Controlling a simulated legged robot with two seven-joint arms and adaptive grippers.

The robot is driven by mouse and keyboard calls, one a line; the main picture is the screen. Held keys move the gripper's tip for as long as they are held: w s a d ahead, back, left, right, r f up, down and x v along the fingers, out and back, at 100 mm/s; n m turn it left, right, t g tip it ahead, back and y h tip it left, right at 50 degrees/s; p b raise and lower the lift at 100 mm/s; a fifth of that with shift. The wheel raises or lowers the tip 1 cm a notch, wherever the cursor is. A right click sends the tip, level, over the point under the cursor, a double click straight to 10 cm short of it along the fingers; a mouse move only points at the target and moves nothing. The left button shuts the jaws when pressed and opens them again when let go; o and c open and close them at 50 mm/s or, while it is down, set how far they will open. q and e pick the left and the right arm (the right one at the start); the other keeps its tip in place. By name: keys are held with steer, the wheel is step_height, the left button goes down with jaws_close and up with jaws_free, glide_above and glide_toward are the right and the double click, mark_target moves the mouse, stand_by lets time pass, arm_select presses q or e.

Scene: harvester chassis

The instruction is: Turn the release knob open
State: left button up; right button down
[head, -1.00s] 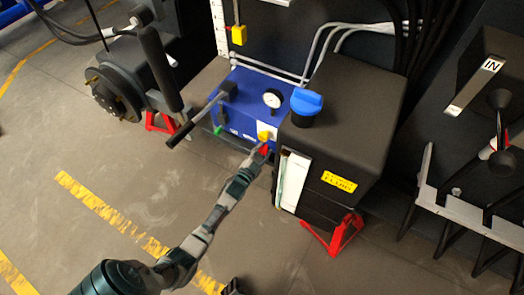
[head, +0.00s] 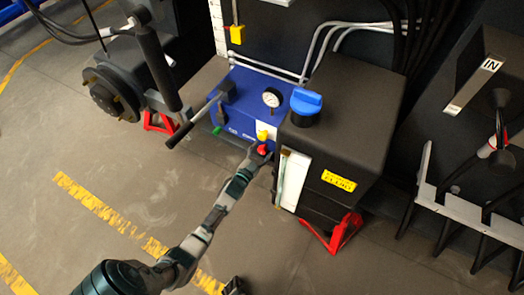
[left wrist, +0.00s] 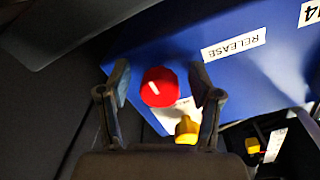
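The release knob (head: 263,149) is a round red knob with a white line on its face, on the front of a blue box (head: 245,108). In the left wrist view the red knob (left wrist: 160,87) sits between the two fingers of my left gripper (left wrist: 160,78), below a RELEASE label (left wrist: 233,44). The fingers are spread, with a visible gap on each side of the knob. In the head view my left gripper (head: 260,158) is at the box's front lower right. My right gripper cannot be made out clearly.
A yellow knob (head: 263,134) is close to the red one and also shows in the left wrist view (left wrist: 186,130). A dark tank (head: 350,105) with a blue cap (head: 306,101) stands close on the right. A black lever (head: 196,120) projects on the left.

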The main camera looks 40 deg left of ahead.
arm_select(q)
steer(key=shift+r, duration=0.1)
steer(key=shift+s+d, duration=0.2)
steer(key=shift+s, duration=0.25)
steer(key=v, duration=1.1)
steer(key=shift+a, duration=0.15)
